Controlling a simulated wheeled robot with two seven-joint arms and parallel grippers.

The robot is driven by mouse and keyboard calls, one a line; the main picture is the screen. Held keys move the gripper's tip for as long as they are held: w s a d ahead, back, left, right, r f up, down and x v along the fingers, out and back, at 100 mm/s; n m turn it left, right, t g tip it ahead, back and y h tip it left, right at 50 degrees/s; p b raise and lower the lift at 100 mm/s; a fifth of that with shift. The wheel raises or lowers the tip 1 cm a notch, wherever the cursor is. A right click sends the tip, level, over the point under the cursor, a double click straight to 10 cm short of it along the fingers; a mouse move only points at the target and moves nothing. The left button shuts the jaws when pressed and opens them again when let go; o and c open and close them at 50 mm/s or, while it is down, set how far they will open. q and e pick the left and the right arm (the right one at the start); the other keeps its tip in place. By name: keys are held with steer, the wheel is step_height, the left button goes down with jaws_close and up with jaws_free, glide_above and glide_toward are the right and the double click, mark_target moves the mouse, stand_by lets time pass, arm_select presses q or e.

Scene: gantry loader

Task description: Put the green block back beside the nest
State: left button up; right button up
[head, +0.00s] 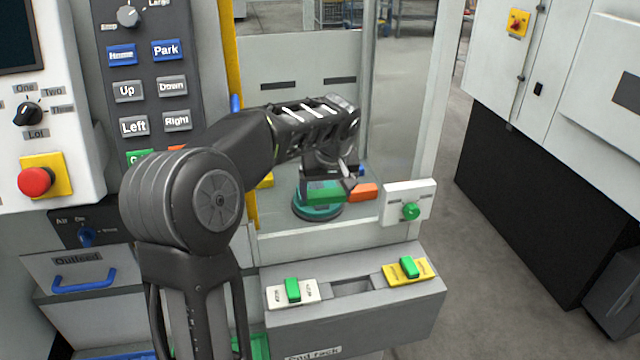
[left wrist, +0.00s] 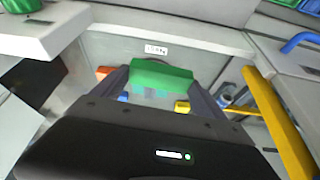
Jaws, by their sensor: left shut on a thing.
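My left gripper (head: 338,180) reaches into the bay behind the front ledge. It is shut on a green block (head: 322,194); in the left wrist view the block (left wrist: 162,76) sits between the two fingers. A round teal piece (head: 318,212), possibly the nest, lies below the block. I cannot tell whether the block touches it, as the gripper and block hide part of it. My right gripper is not in view.
An orange block (head: 363,192) lies close on the right of the green block. A yellow block (left wrist: 182,107) shows in the left wrist view. A white plate with a green knob (head: 411,211) stands at the bay's front right. A yellow post (head: 234,60) bounds the bay's left.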

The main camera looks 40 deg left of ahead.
arm_select(q)
steer(key=d+f+m+h, duration=0.1)
steer(key=d+f+m, duration=0.2)
steer(key=d, duration=0.5)
steer(key=s+d+f+m+t+h, duration=0.1)
steer(key=d+f+m, duration=0.2)
steer(key=d, duration=0.5)
steer(key=d+f+m+h, duration=0.1)
steer(key=d+f+m, duration=0.2)
steer(key=d+f, duration=0.2)
steer(key=shift+s+d+f, duration=0.15)
steer(key=shift+d, duration=0.65)
steer(key=shift+s+d+f, duration=0.1)
steer(key=shift+s+d, duration=0.05)
steer(key=shift+d, duration=0.6)
steer(key=shift+a, duration=0.1)
